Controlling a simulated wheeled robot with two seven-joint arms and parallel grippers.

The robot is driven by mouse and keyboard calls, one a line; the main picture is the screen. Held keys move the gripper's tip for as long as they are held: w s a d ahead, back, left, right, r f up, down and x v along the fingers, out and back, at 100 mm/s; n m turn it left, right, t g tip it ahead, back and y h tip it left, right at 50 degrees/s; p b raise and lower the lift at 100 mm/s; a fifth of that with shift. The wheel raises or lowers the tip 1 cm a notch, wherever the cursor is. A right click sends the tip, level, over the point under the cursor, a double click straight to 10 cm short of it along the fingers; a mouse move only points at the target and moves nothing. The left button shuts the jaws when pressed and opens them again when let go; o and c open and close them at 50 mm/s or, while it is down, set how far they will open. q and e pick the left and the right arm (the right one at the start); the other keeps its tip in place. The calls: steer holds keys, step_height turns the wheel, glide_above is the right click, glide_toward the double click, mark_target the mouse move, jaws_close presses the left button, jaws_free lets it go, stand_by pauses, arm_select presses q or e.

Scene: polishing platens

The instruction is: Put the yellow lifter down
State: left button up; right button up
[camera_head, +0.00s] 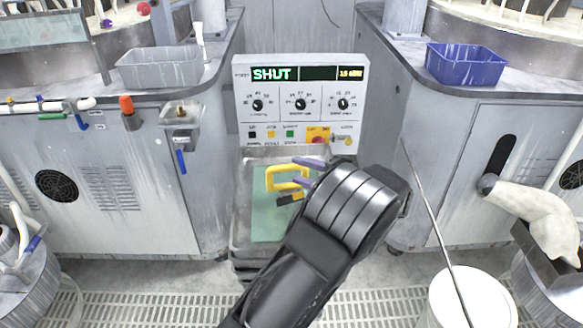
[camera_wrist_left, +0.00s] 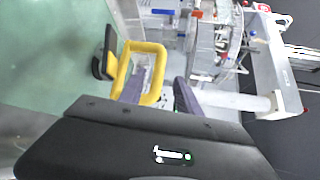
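The yellow lifter (camera_head: 285,172) has a squared yellow handle and a dark pad (camera_head: 290,198). It is over the green mat (camera_head: 268,222) in the grey tray below the control panel. In the left wrist view, the yellow handle (camera_wrist_left: 152,48) and dark pad (camera_wrist_left: 106,52) show at the mat's edge. My left gripper (camera_head: 306,176) has its purple fingers at the handle's right side. In the left wrist view the fingers (camera_wrist_left: 158,95) stand apart, with part of the handle between them and a gap beside it. Whether the pad touches the mat is unclear. My right gripper is out of view.
A control panel (camera_head: 300,118) reading SHUT stands right behind the tray. A grey bin (camera_head: 160,68) and a blue bin (camera_head: 466,65) sit on the side counters. A thin rod (camera_head: 432,215) leans from a white bucket (camera_head: 470,300) at right. Cabinets flank the tray.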

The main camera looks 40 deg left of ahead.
arm_select(q)
steer(key=d+r+p, duration=0.1)
steer(key=d, duration=0.6)
steer(key=shift+d+r, duration=0.15)
steer(key=shift+d, duration=0.1)
steer(key=shift+s, duration=0.1)
